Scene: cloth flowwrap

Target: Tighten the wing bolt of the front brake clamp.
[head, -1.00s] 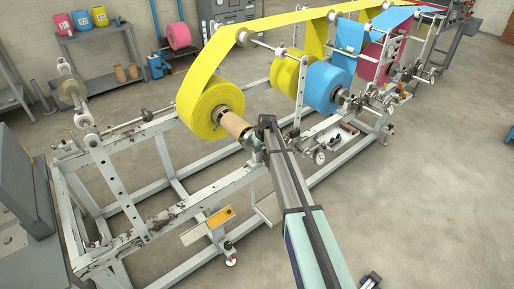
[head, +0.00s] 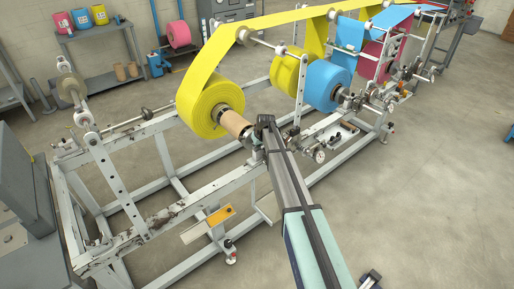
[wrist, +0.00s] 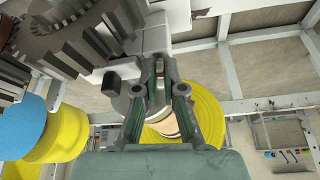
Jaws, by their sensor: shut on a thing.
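My gripper (head: 260,138) is at the front end of the yellow roll's shaft, beside the brown cardboard core (head: 236,124). In the wrist view its two fingers (wrist: 160,72) close on a small part at the grey clamp block (wrist: 153,42). I take this part to be the wing bolt, but the fingers hide most of it. The yellow roll (head: 206,104) also shows behind the fingers in the wrist view (wrist: 207,105). How tight the clamp is cannot be told.
A large dark gear (wrist: 72,38) lies close to the left of the fingers in the wrist view. A blue roll (head: 328,86) stands right of the yellow one. The white machine frame (head: 190,188) runs beneath.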

